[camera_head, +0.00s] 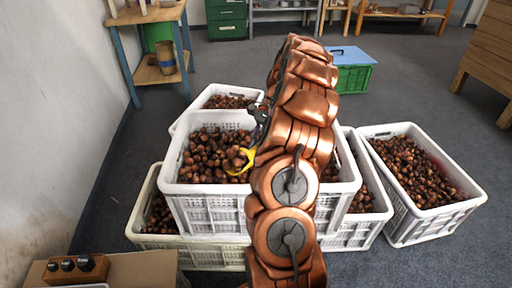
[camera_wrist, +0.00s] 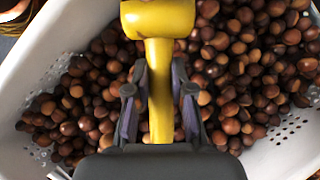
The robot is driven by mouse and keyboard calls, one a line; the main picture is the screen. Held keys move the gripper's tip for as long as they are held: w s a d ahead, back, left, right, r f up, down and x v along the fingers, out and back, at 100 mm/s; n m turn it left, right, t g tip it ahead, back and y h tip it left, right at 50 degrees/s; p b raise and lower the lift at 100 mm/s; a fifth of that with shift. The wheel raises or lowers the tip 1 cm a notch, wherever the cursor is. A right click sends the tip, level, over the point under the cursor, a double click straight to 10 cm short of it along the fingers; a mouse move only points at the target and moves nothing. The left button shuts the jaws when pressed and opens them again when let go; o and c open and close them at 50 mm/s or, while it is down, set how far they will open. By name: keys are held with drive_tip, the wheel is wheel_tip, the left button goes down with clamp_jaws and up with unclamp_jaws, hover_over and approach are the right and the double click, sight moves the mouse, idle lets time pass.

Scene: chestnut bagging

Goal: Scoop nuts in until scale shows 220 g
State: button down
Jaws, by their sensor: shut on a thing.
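My gripper (camera_wrist: 160,85) is shut on the yellow handle of a scoop (camera_wrist: 160,100). In the head view the yellow scoop (camera_head: 242,170) shows at the left of my arm, over the front white crate (camera_head: 212,190), with my gripper (camera_head: 259,113) above it. Chestnuts (camera_head: 208,155) fill this crate, and they spread below the scoop in the wrist view (camera_wrist: 235,75). Some nuts show right at the scoop's edge; I cannot tell whether they lie in it. The scoop's bowl is mostly outside the wrist view. No scale display or bag can be made out.
More crates of chestnuts stand around, one at the right (camera_head: 408,215) and one behind (camera_head: 213,92). A wooden block with dark knobs (camera_head: 75,266) sits on a brown surface at the lower left. A green box with a blue lid (camera_head: 350,68) stands behind. My arm hides the crates' middle.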

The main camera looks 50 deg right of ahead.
drive_tip(key=shift+d+r+y+p, duration=0.2)
drive_tip(key=shift+r+p, duration=0.4)
drive_tip(key=shift+r, duration=0.35)
drive_tip(key=shift+d+r+y+p, duration=0.15)
drive_tip(key=shift+r+p, duration=0.4)
drive_tip(key=shift+r, duration=0.35)
drive_tip(key=shift+w, duration=0.1)
